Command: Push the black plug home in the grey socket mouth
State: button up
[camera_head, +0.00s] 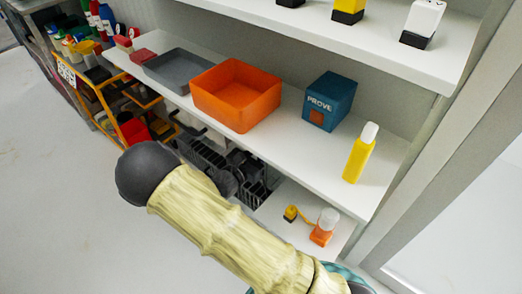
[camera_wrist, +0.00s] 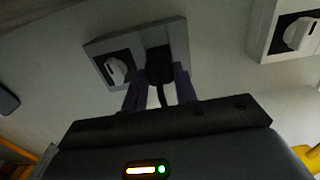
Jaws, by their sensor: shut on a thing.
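In the wrist view my gripper (camera_wrist: 161,80) points at a grey socket block (camera_wrist: 125,41) on a pale surface. Its two dark purple fingers are shut on the black plug (camera_wrist: 159,62), one on each side. A black cord hangs from the plug between the fingers. The plug is at the right part of the block, in line with the dark mouth there. The plug covers this mouth, so I cannot tell how deep it sits. A white plug (camera_wrist: 116,70) is in the block's left mouth. In the head view my gripper and the socket are not visible.
Another grey socket block (camera_wrist: 262,28) with a white plug (camera_wrist: 300,34) is at the upper right in the wrist view. In the head view, white shelves hold an orange bin (camera_head: 237,97), a grey tray (camera_head: 181,70), a blue box (camera_head: 330,101) and a yellow bottle (camera_head: 359,154).

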jog(key=shift+w+d, duration=0.45)
jog(key=o, duration=1)
jog(key=shift+o, duration=0.2)
jog(key=p+v, duration=0.5)
jog(key=v, duration=1.2)
jog(key=shift+s+a+r, duration=0.1)
